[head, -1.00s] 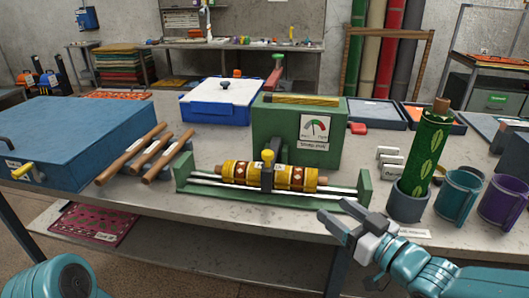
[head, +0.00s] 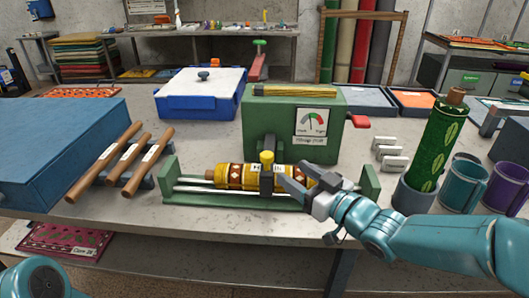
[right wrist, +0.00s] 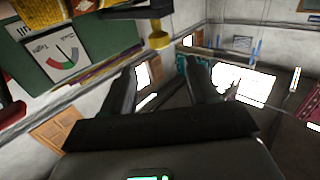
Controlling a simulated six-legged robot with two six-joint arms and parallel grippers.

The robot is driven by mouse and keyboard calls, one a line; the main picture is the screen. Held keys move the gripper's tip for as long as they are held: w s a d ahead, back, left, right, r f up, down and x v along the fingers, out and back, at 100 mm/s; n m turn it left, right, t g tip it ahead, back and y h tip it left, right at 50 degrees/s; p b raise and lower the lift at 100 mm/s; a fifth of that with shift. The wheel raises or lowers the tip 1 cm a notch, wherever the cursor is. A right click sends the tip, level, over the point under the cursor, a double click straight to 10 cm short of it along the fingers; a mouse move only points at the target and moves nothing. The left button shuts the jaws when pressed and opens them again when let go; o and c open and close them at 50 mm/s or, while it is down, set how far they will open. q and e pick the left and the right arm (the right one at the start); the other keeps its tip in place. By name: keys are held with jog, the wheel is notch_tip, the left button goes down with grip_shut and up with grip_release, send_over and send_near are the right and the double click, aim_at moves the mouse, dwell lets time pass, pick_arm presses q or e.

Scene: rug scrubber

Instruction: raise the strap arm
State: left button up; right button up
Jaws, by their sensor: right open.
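The strap arm (head: 267,178) is a dark grey bar with a yellow knob (head: 266,157). It lies down across a yellow patterned roll (head: 236,175) in the green stand (head: 369,181). In the right wrist view the yellow knob (right wrist: 158,38) is ahead of the fingers, and part of the dark bar (right wrist: 130,12) shows at the top. My right gripper (head: 292,180) is open and empty, just right of the strap arm; I cannot tell whether it touches the bar. My left gripper is out of view; only a teal part of my left arm shows at the bottom left.
A green box with a dial (head: 311,122) stands behind the roll. Wooden rods (head: 132,160) and a blue case (head: 60,145) are at the left. A green patterned roll (head: 434,145) stands in a grey cup at the right, beside teal and purple mugs (head: 508,187).

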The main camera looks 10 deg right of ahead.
aim_at(271, 158)
jog(key=p+x, duration=0.1)
jog(key=x, duration=0.9)
jog(key=shift+w+a, duration=0.1)
jog(key=shift+w, duration=0.05)
